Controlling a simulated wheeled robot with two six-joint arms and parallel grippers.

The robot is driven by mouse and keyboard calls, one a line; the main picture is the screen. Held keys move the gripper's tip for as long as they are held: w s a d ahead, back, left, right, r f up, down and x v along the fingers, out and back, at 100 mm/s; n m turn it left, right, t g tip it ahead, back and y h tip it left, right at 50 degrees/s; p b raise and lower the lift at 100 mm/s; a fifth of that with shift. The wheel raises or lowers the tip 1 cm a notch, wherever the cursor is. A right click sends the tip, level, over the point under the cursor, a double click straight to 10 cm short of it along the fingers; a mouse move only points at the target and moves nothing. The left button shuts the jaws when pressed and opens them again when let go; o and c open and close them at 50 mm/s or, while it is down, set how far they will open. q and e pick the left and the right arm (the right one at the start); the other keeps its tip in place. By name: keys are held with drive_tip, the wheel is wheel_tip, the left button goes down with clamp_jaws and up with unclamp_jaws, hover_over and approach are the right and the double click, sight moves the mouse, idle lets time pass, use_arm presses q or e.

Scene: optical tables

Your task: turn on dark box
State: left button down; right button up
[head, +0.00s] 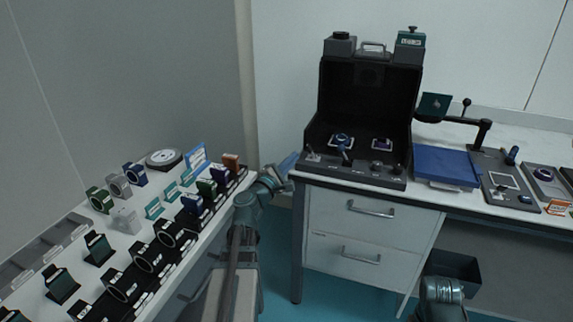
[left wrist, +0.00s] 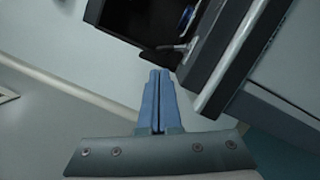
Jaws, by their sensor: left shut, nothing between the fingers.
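The dark box (head: 367,98) stands open-fronted on the white table at the back, with a black interior and a front control panel (head: 352,172). The panel carries a small toggle switch at its left end and several knobs. My left gripper (head: 291,160) is at the left front corner of the box, close to the panel's left end. In the left wrist view its two blue fingers (left wrist: 158,85) are together with nothing between them. The panel edge (left wrist: 230,55) and a light lever (left wrist: 180,46) show just beyond the fingertips. I cannot tell whether they touch. My right gripper is not visible.
Inside the box are two small mounted pieces (head: 342,140). A blue flat case (head: 445,167) and a dark plate with a stand (head: 505,178) lie to the right. The left table holds many optic mounts (head: 124,282). White drawers (head: 370,225) are below the box.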

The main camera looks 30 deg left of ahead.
sight(300, 161)
use_arm(q)
drive_tip(key=shift+w+r, duration=0.15)
drive_tip(key=shift+w, duration=0.9)
drive_tip(key=shift+w+r, duration=0.1)
drive_tip(key=shift+w, duration=0.9)
drive_tip(key=shift+d+r+m+p, duration=0.15)
drive_tip(key=shift+r+m+p, duration=0.3)
drive_tip(key=shift+m+p, duration=0.7)
drive_tip(key=m+p, duration=0.1)
drive_tip(key=d+r+m+g+p, duration=0.1)
drive_tip(key=m, duration=0.1)
drive_tip(key=shift+w+h, duration=0.15)
drive_tip(key=shift+h, duration=0.25)
drive_tip(key=m+p, duration=0.1)
drive_tip(key=m, duration=0.1)
drive_tip(key=d+m+g+p, duration=0.1)
drive_tip(key=m+p, duration=0.1)
drive_tip(key=shift+w+d+r, duration=0.15)
drive_tip(key=shift+r, duration=0.25)
drive_tip(key=shift+f, duration=0.15)
